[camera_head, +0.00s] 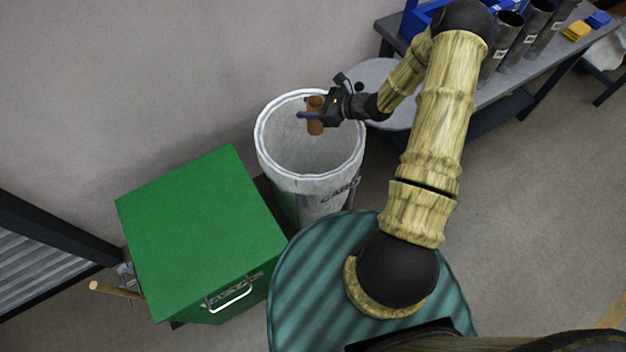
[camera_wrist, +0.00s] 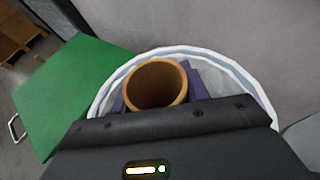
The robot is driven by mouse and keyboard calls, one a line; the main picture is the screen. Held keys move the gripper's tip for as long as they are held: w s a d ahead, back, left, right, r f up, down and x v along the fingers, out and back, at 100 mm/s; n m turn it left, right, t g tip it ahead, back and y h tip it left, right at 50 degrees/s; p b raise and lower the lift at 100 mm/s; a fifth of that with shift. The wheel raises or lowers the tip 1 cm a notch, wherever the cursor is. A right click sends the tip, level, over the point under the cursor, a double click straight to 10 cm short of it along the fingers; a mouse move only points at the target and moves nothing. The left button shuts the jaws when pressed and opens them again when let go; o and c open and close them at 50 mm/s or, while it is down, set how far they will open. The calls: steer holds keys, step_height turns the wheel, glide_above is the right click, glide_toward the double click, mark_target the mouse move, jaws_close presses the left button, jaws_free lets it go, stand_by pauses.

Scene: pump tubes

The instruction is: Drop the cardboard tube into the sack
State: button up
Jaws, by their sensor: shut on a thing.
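The cardboard tube (camera_head: 316,124) is a short brown cylinder, held upright in my gripper (camera_head: 312,115). In the wrist view its open round end (camera_wrist: 156,85) faces the camera, with a purple finger on each side of it. My gripper is shut on the tube. The sack (camera_head: 262,150) is a white, round-mouthed bag with dark lettering on its front. My gripper and the tube appear over the sack's open mouth, near its back right part. The sack's pale rim (camera_wrist: 262,97) also curves around the tube in the wrist view. The sack's bottom is hidden.
A green box (camera_head: 200,225) with a white handle stands left of the sack. A grey bench (camera_head: 490,100) at the upper right bears several dark tubes (camera_head: 508,30) and yellow pieces (camera_head: 576,31). A grey round surface (camera_head: 372,75) lies behind my gripper. A wall rises behind the sack.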

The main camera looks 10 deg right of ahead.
steer(key=shift+w+f+b, duration=0.1)
steer(key=shift+f+b, duration=2)
steer(key=shift+f, duration=0.9)
steer(key=o, duration=1)
steer(key=shift+o, duration=0.2)
steer(key=shift+d, duration=0.1)
steer(key=p+v, duration=0.1)
steer(key=v, duration=1.6)
steer(key=shift+r, duration=0.2)
